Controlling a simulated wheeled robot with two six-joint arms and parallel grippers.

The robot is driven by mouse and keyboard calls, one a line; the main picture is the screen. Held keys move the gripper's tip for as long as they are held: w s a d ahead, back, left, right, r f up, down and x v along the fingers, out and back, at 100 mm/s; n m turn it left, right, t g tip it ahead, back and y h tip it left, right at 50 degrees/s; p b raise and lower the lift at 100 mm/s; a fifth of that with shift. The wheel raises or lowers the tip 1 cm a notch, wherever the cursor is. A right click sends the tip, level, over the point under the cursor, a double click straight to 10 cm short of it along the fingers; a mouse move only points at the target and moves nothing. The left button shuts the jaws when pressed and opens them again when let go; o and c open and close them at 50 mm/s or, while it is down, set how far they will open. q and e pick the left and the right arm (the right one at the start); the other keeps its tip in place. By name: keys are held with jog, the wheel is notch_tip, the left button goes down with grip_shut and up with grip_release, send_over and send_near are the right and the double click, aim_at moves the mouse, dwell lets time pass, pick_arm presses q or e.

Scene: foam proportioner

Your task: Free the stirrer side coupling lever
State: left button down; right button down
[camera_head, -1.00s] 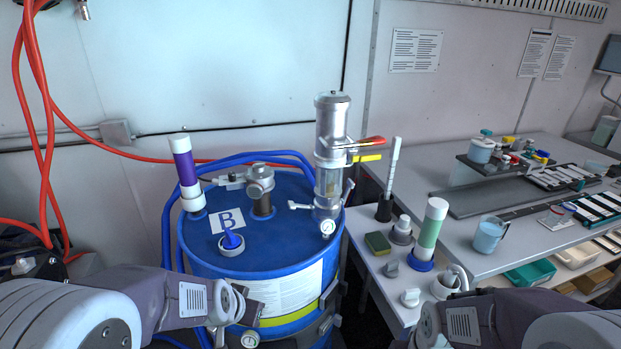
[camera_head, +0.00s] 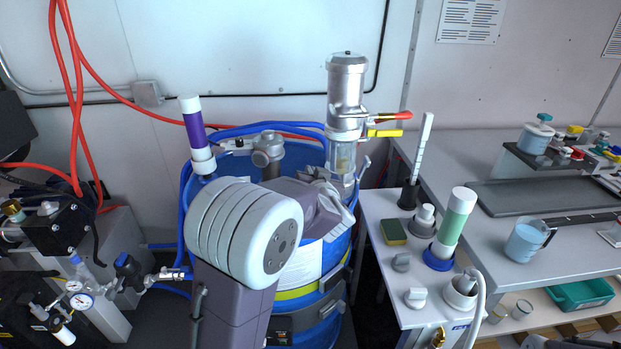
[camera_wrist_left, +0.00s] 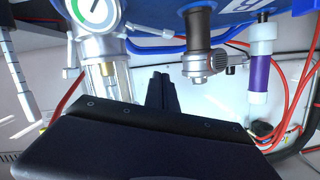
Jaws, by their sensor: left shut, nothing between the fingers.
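The stirrer (camera_head: 267,152) is a grey metal fitting on top of the blue drum, left of the clear pump, in the head view. Its side coupling (camera_head: 236,146) points left, partly behind the purple-banded tube. In the left wrist view the stirrer (camera_wrist_left: 203,50) hangs from the top, with a metal side coupling (camera_wrist_left: 222,60) on its right; I cannot make out the lever's exact position. My left gripper (camera_head: 340,178) is at the pump's foot, right of the stirrer. Its fingers (camera_wrist_left: 161,90) are shut and empty, apart from the coupling. My right gripper is out of view.
The metal pump (camera_head: 346,95) with red and yellow handles stands close to my left gripper. The purple-banded tube (camera_head: 196,137) stands left of the stirrer. Blue hoses (camera_head: 240,130) curve behind the drum (camera_head: 308,285). A side table (camera_head: 385,262) with small parts stands right.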

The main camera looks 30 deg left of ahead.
pick_arm(q)
jog(key=w+a+f+b, duration=0.2)
jog(key=w+a+f, duration=0.3)
jog(key=shift+a, duration=0.1)
jog(key=shift+s+a+f, duration=0.1)
jog(key=shift+a+f, duration=0.05)
jog(key=shift+f, duration=0.1)
jog(key=shift+s+a+f+n+h+b, duration=0.15)
jog(key=shift+f+n+b, duration=0.25)
jog(key=shift+b, duration=0.2)
jog(key=shift+s+a+f+n+h+b, duration=0.15)
jog(key=shift+f+n+b, duration=0.2)
jog(key=shift+b, duration=0.25)
jog(key=shift+w+f, duration=0.1)
jog(key=shift+n, duration=0.25)
